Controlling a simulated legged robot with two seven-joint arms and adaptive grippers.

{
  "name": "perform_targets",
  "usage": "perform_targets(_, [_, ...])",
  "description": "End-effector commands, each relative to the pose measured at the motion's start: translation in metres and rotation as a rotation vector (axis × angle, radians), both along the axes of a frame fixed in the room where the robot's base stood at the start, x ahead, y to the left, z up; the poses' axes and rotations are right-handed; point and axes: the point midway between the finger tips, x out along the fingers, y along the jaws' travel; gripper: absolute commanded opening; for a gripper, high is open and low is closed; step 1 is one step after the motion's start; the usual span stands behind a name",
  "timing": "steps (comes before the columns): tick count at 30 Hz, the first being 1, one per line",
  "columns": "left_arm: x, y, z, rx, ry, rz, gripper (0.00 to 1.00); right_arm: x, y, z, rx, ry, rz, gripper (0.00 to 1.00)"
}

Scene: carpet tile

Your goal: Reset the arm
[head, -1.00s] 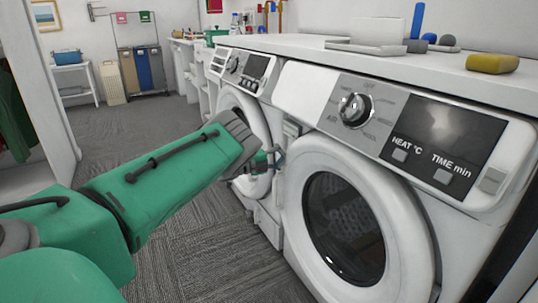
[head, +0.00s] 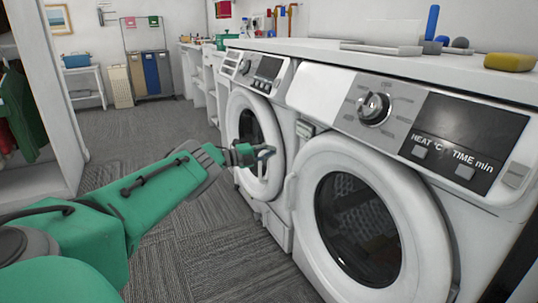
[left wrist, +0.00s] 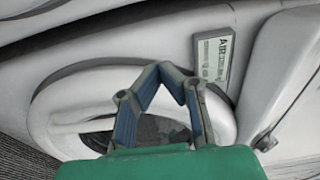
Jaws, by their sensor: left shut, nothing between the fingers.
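My left arm is green and comes in from the lower left in the head view. My left gripper (head: 266,152) is in front of the farther washing machine's round door (head: 240,125). In the left wrist view the gripper (left wrist: 160,68) has its two fingers meeting at the tips, with nothing between them. Behind them is a white round door with a dark window. I cannot tell from these views whether the fingers touch the machine. My right gripper is not in view.
The nearer machine's door (head: 362,215) is closed, beside my arm on the right. Carpet floor (head: 150,125) is open at the left, with a shelf unit (head: 35,185) at the far left.

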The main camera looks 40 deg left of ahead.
Motion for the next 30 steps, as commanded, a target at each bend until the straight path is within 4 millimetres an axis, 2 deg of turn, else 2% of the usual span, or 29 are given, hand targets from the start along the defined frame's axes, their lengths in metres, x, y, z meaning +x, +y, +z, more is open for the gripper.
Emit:
perform_targets(4, [0.001, 0.008, -0.001, 0.002, 0.0, 0.0, 0.0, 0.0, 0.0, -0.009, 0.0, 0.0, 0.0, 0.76])
perform_targets(14, [0.001, 0.011, 0.003, 0.003, 0.0, -0.001, 0.0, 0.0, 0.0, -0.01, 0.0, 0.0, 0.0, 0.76])
perform_targets(19, [0.002, 0.014, -0.007, -0.048, 0.015, 0.041, 0.0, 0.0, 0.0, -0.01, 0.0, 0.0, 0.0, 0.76])
perform_targets(23, [0.001, 0.019, -0.037, -0.208, 0.07, 0.174, 0.0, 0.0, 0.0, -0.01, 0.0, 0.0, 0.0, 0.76])
perform_targets(25, [-0.004, 0.015, -0.063, -0.33, 0.122, 0.272, 0.0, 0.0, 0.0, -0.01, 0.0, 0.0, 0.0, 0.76])
perform_targets(28, [-0.018, -0.003, -0.108, -0.512, 0.22, 0.41, 0.0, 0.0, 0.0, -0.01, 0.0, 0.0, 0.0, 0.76])
perform_targets(30, [-0.033, -0.025, -0.14, -0.629, 0.3, 0.502, 0.0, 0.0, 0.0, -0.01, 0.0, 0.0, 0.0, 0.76])
